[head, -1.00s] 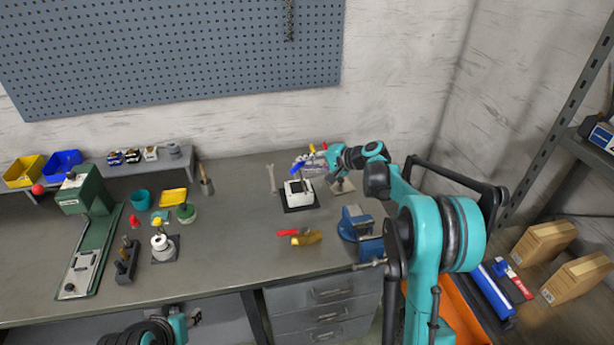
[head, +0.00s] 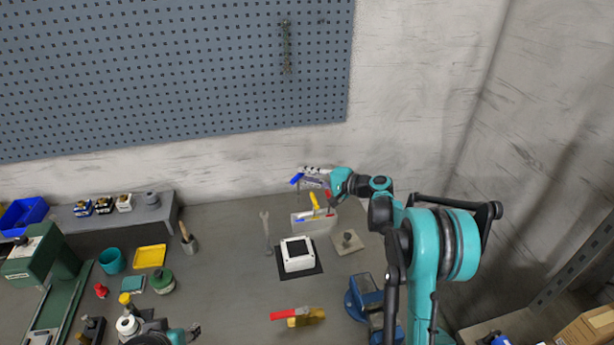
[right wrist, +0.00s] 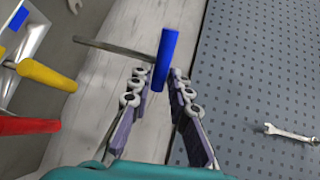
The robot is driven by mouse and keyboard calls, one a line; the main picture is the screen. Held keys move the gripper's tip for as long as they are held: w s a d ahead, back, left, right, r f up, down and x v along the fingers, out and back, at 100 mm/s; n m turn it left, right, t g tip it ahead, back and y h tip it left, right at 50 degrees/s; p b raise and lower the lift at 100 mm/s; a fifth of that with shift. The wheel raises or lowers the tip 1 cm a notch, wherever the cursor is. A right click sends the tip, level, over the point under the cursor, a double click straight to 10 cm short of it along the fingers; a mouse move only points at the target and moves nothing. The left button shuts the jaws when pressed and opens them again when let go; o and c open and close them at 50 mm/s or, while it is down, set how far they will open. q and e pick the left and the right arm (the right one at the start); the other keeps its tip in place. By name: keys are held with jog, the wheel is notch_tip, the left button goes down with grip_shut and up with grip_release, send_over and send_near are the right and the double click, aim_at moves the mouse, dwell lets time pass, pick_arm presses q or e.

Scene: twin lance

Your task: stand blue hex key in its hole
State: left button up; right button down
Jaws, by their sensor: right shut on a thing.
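The blue hex key (right wrist: 166,60) is between the fingertips of my right gripper (right wrist: 161,80) in the right wrist view. Its grey shaft (right wrist: 112,47) sticks out sideways to the left. In the head view the key's blue handle (head: 296,179) shows at the tip of my right gripper (head: 304,178), above the bench. A pale holder block (head: 301,228) stands below, with a yellow handle (head: 314,201) and a red handle (head: 331,212) upright at it. A small blue part (head: 300,219) also shows there. The empty hole cannot be made out. My left gripper (head: 194,331) is low at the bottom, its jaws unclear.
A white box (head: 298,262) on a dark mat stands in front of the block. A wrench (head: 266,232) lies to its left, a plate with a knob (head: 347,241) to its right. A blue vise (head: 364,297) is at front right. A pegboard (head: 170,75) hangs behind.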

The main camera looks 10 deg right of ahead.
jog(key=shift+f+b, duration=2.25)
jog(key=shift+f, duration=0.65)
jog(key=shift+b, duration=0.3)
jog(key=shift+f+b, duration=1.05)
jog(key=shift+f, duration=0.4)
jog(key=shift+r, duration=0.15)
jog(key=shift+r+p, duration=0.7)
jog(key=shift+r, duration=0.3)
dwell(1.0)
jog(key=shift+f+b, duration=1.1)
jog(key=shift+f, duration=0.05)
